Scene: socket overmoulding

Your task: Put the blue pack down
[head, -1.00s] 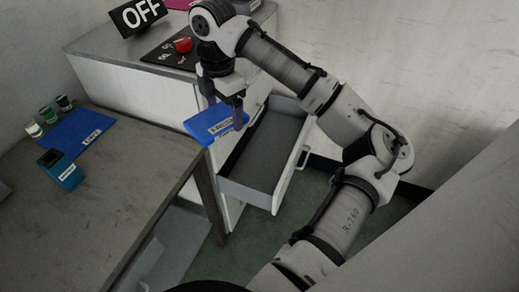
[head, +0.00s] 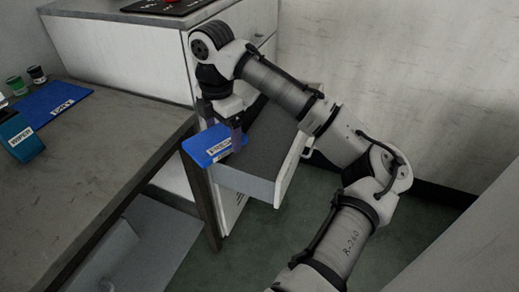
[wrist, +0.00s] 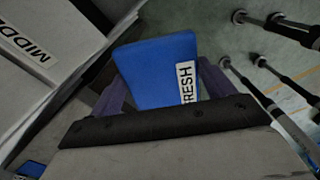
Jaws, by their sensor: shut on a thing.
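The blue pack (head: 204,143) has a white label that reads FRESH in the wrist view (wrist: 155,70). My gripper (head: 222,136) is shut on it, with one dark purple finger on each side in the wrist view (wrist: 160,90). The pack is held in the air, roughly level, near the table's right corner and the front left of an open grey drawer (head: 243,182). The gap between pack and drawer or table cannot be judged exactly. The gripper hides part of the pack in the head view.
The grey table (head: 110,140) holds a blue mat (head: 45,103), a blue WIPER box (head: 20,138) and small cups (head: 37,74). The white cabinet (head: 120,62) stands behind. A grey bin or shelf (head: 150,245) sits low beside the table. Several rods (wrist: 270,85) show in the wrist view.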

